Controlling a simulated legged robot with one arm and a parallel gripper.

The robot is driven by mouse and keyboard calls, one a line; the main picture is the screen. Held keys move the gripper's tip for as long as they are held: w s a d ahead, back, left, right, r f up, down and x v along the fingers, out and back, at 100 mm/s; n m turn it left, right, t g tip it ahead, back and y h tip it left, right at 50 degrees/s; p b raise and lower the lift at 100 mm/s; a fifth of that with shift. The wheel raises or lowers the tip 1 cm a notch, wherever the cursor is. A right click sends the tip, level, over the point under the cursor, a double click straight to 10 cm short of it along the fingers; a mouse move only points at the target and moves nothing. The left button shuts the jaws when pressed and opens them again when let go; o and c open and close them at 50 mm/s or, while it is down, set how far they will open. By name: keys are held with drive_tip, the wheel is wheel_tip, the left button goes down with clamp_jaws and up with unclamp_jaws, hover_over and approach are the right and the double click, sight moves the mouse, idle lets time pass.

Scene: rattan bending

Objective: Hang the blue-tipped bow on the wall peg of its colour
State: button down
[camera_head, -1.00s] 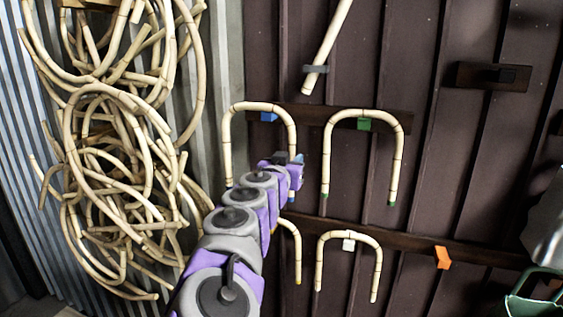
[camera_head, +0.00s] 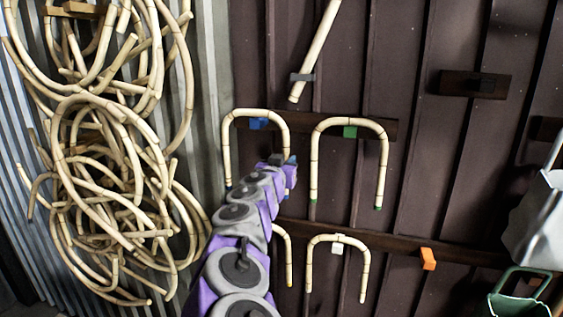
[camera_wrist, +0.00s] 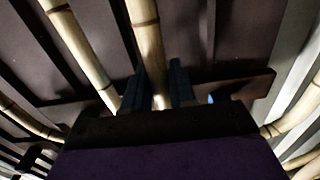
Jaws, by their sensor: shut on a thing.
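The blue-tipped bow (camera_head: 227,150) is an upside-down U of pale rattan in the head view, with a blue tip on its left leg. Its arch spans just above the blue peg (camera_head: 257,124), which shows under the middle of the arch; whether they touch I cannot tell. My gripper (camera_head: 288,164) is shut on the bow's right leg, and my arm hides part of the area below. In the wrist view the cane (camera_wrist: 150,50) stands between my dark fingers (camera_wrist: 162,88).
A green-tipped bow (camera_head: 314,160) arches over the green peg (camera_head: 350,132). Below, another bow (camera_head: 365,270) arches over the white peg (camera_head: 337,248). The orange peg (camera_head: 428,259) is bare. Tangled rattan (camera_head: 110,180) fills the left; a green container (camera_head: 520,305) stands lower right.

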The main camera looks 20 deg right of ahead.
drive_tip(key=shift+w+d+f+b, duration=0.3)
drive_tip(key=shift+w+b, duration=0.15)
drive_tip(key=shift+b, duration=0.15)
drive_tip(key=shift+w+d+f+b, duration=0.2)
drive_tip(key=shift+w+d+b, duration=0.1)
drive_tip(key=shift+w+b, duration=0.25)
drive_tip(key=shift+s, duration=0.1)
drive_tip(key=c, duration=0.8)
unclamp_jaws()
drive_tip(key=shift+c, duration=0.2)
drive_tip(key=shift+r, duration=0.2)
